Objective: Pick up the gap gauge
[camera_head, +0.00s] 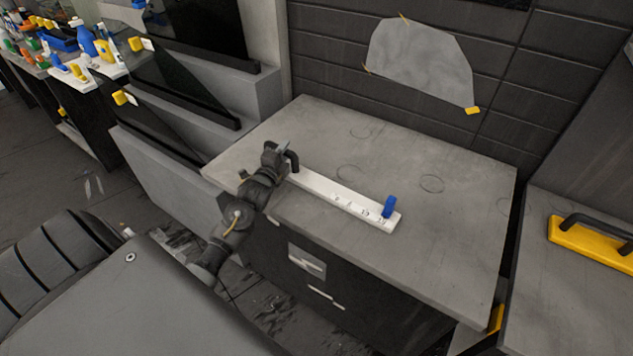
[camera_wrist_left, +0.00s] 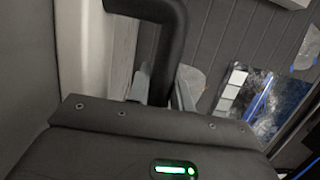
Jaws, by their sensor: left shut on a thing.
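The gap gauge (camera_head: 342,200) is a long white strip with dark markings, a blue slider (camera_head: 389,207) near its right end and a black bent handle (camera_head: 292,160) at its left end. It is over the grey tabletop; I cannot tell whether it touches the surface. My left gripper (camera_head: 283,160) is at the handle end and shut on the gauge's black handle. In the left wrist view the dark handle (camera_wrist_left: 172,22) runs down between the fingers (camera_wrist_left: 165,88). My right gripper is not in view.
The grey cabinet top (camera_head: 450,220) is otherwise clear. A pale film sheet (camera_head: 420,65) hangs on the dark wall with yellow tabs. A yellow tool with a black handle (camera_head: 590,243) lies at the right. Bottles and small tools crowd a bench (camera_head: 75,60) at the far left.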

